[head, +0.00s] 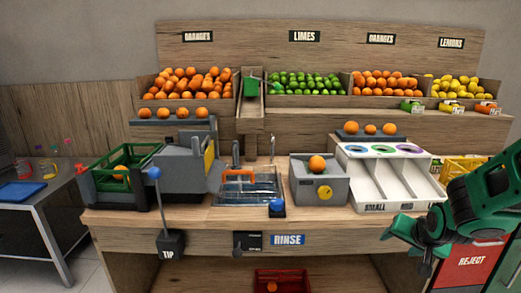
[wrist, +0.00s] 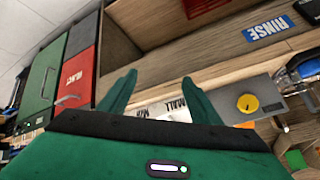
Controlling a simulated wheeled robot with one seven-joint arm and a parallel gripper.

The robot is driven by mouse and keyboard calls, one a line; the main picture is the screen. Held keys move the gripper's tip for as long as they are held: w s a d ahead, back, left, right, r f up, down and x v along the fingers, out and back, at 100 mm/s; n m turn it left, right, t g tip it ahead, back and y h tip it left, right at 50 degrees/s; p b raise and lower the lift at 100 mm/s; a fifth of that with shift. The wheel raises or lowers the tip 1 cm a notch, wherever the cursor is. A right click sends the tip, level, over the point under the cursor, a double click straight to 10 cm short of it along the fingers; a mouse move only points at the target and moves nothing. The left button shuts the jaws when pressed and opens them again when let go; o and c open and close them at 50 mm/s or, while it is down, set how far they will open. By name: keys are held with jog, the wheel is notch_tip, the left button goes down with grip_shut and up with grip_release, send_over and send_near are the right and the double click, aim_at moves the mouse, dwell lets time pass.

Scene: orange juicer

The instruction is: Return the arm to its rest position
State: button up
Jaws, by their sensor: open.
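My green arm reaches in from the right edge of the head view. My gripper (head: 408,246) hangs in front of the counter's right end, near the white sorting tray (head: 434,196) and the red reject panel (head: 470,264). In the wrist view my gripper (wrist: 160,92) shows two green fingers spread apart with nothing between them. The wrist view is tilted, with the counter front, the tray's lettering and the grey box with a yellow knob (wrist: 247,103) beyond the fingers.
The wooden counter (head: 190,222) holds a green crate (head: 107,178), a rinse basin (head: 247,194) and a grey box (head: 318,194) with an orange (head: 317,163) on top. Fruit bins line the back. A red crate (head: 283,281) sits below. Floor shows at lower left.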

jog(key=s+d+r+g+y, duration=0.1)
jog(key=s+r+g, duration=0.2)
jog(key=s, duration=1.1)
jog(key=s+r+g, duration=0.3)
jog(key=s+g, duration=0.1)
jog(key=s, duration=1)
jog(key=shift+d+n+g+y, duration=0.35)
jog(key=shift+n+g+y, duration=0.05)
jog(key=shift+r, duration=0.1)
jog(key=shift+w+f, duration=0.25)
jog(key=shift+w, duration=0.4)
